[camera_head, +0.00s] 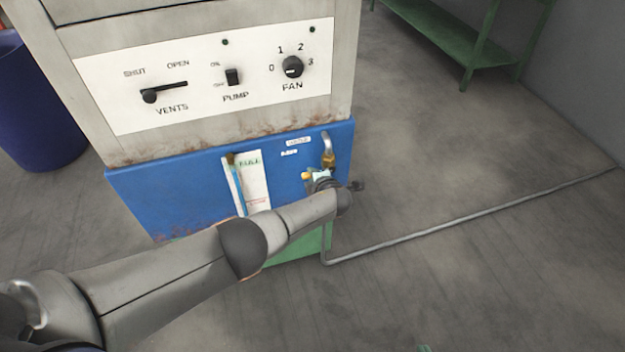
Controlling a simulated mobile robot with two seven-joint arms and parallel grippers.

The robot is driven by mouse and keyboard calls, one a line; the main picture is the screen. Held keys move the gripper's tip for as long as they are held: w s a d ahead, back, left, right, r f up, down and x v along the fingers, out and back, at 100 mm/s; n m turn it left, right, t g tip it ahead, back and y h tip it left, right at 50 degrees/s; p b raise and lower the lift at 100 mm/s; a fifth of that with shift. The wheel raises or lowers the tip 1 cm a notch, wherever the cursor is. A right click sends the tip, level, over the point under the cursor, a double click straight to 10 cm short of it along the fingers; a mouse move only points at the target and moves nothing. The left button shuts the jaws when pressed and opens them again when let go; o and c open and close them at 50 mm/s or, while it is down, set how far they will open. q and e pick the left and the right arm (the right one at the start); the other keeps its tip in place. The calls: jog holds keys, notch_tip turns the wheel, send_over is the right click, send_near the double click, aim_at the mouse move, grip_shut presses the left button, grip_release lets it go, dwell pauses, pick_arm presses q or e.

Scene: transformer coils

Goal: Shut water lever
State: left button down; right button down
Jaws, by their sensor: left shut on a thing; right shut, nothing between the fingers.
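The water valve's brass fitting (328,160) hangs under a bent grey pipe on the front of the blue box, below a small white label. My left arm reaches in from the lower left, and its gripper (322,180) is at the valve, just below the fitting. The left gripper is shut on the water lever, which is mostly hidden behind the fingers and wrist. A small brass-yellow piece (307,176) shows left of the fingers. The lever's exact angle cannot be told. My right gripper is not in view.
The blue box (180,195) carries a white level gauge (254,178). Above it is a panel with a vents lever (164,91), pump switch (232,77) and fan knob (292,67). A grey pipe (440,229) crosses the floor at right. A blue barrel (38,110) stands left.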

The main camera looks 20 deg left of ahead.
pick_arm(q)
jog(key=shift+w+r, duration=0.1)
jog(key=shift+r, duration=0.05)
dwell(0.4)
jog(key=c, duration=0.7)
grip_release()
jog(key=shift+c, duration=0.2)
jog(key=p+v, duration=0.5)
jog(key=v, duration=0.7)
jog(key=shift+s+d, duration=0.2)
jog(key=shift+d, duration=0.05)
